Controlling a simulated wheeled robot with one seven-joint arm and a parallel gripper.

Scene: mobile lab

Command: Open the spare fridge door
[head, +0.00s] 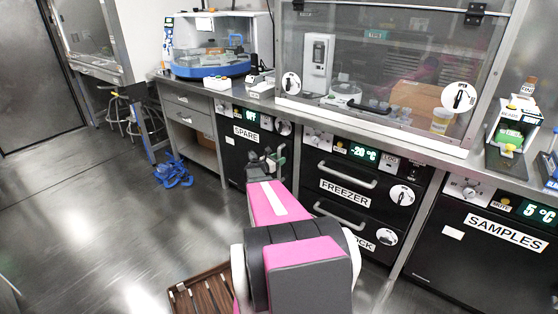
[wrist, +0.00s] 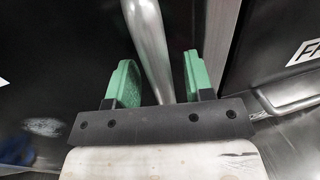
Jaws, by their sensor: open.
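The spare fridge (head: 232,165) is a black unit under the counter with a white SPARE label (head: 246,134) and a green display reading OFF. Its door looks closed. My gripper (head: 268,160) is in front of the door's right part. In the wrist view, the silver bar handle (wrist: 150,45) runs between the two green fingers of my gripper (wrist: 159,62). The fingers are open, with gaps on both sides of the bar. In the head view my gripper and arm hide the handle and part of the door.
The freezer (head: 327,170) with two drawer handles stands right of the spare fridge, and the samples fridge (head: 470,250) farther right. A blue object (head: 173,172) lies on the floor at left. A wooden tray (head: 185,286) is low beside my arm. Floor at left is mostly clear.

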